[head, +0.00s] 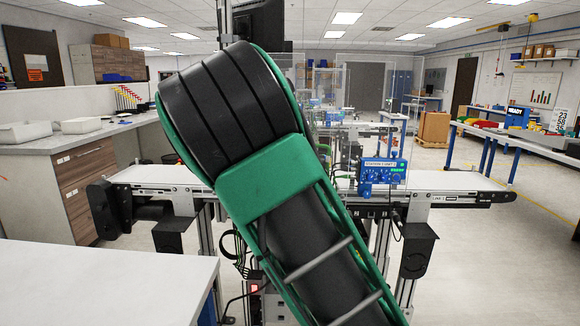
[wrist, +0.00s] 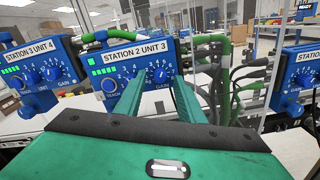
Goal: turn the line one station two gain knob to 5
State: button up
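A blue control box labelled "STATION 2 UNIT 3" (wrist: 135,65) stands straight ahead in the wrist view. Its gain knob (wrist: 159,75) is a dark blue dial at the right of the panel; its pointer is too small to read surely. A second knob (wrist: 110,85) is at its left. My gripper (wrist: 157,84) is open and empty, its two green fingers pointing at this box. The gain knob shows between the fingertips; I cannot tell the distance. In the head view my arm hides the gripper and this box.
A "STATION 3 UNIT 4" box (wrist: 38,75) stands at left, and another blue box (wrist: 298,75) at the right edge. In the head view a blue station box (head: 383,172) stands on the conveyor (head: 450,182). Green and black cables (wrist: 212,70) hang beside the middle box.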

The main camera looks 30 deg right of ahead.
jog(key=v, duration=1)
jog(key=shift+f, duration=0.15)
dwell(0.4)
jog(key=s+d+f+m+g+y, duration=0.1)
jog(key=s+d+f+m+g, duration=0.4)
jog(key=s+f+m, duration=0.3)
jog(key=s+d+f+m+g+y, duration=0.2)
jog(key=s+d+f+m+g, duration=0.3)
jog(key=s+f+m, duration=0.4)
jog(key=s+a+m+g+y, duration=0.1)
jog(key=s+a+m+y, duration=0.1)
jog(key=s+a+m, duration=0.2)
jog(key=s+a+r+m+g+y, duration=0.1)
jog(key=s+a+m, duration=0.3)
jog(key=s, duration=0.6)
jog(key=s+a+m+g+y, duration=0.3)
jog(key=s+a+m+y, duration=0.1)
jog(key=s+m, duration=0.2)
jog(key=shift+s+r+m, duration=0.25)
jog(key=shift+s+m, duration=0.05)
jog(key=shift+s, duration=0.15)
